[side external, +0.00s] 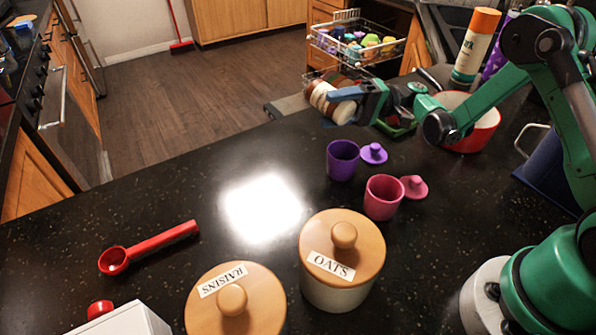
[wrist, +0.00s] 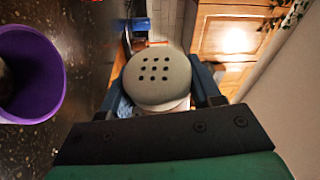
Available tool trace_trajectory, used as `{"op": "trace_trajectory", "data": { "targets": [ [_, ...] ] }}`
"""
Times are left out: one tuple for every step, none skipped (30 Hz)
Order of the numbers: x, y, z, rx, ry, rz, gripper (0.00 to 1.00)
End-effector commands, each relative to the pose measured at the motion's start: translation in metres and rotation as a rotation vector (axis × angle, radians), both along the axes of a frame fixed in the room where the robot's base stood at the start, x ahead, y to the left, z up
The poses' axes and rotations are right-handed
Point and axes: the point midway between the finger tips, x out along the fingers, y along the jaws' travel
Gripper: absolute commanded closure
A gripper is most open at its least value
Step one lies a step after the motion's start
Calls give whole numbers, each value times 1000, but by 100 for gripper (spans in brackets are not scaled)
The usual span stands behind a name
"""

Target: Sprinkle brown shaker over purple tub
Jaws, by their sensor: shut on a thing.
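The brown shaker (side external: 325,98) with a pale band is in my gripper (side external: 350,96), tilted onto its side and raised above the counter near its far edge. In the wrist view the shaker's pale round top with several holes (wrist: 158,76) shows between the dark blue fingers. The open purple tub (side external: 342,160) stands upright on the counter, below the gripper in the side view. In the wrist view the tub (wrist: 28,72) is at the left edge, apart from the shaker; its inside is only partly visible.
A purple lid (side external: 374,154) lies right of the tub. A pink tub (side external: 383,197) and pink lid (side external: 414,188) are nearer. Raisins (side external: 236,300) and oats (side external: 342,262) canisters and a red scoop (side external: 148,248) are in front. A red-and-white pot (side external: 470,125) stands right.

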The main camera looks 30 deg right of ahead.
Motion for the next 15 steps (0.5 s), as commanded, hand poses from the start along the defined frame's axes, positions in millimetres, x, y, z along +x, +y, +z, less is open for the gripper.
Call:
{"op": "trace_trajectory", "data": {
  "targets": [
    [-1, 0, 20, 0, 0, 0, 98],
    [-1, 0, 26, 0, 1, 0, 98],
    [-1, 0, 27, 0, 1, 0, 98],
    [0, 0, 20, -1, 1, 1, 98],
    [0, 0, 8, -1, 1, 1, 98],
    [0, 0, -9, -1, 1, 0, 98],
    [0, 0, -17, 0, 1, 0, 98],
    [0, 0, -21, 0, 1, 0, 98],
    [0, 0, -20, 0, 1, 0, 98],
    [0, 0, -11, 0, 1, 0, 98],
    [0, 0, 2, 0, 1, 0, 98],
    [-1, 0, 17, 0, 1, 0, 98],
    [-1, 0, 24, 0, 1, 0, 98],
    [-1, 0, 27, -1, 1, 0, 98],
    [0, 0, 23, -1, 2, 1, 98]
  ]
}}
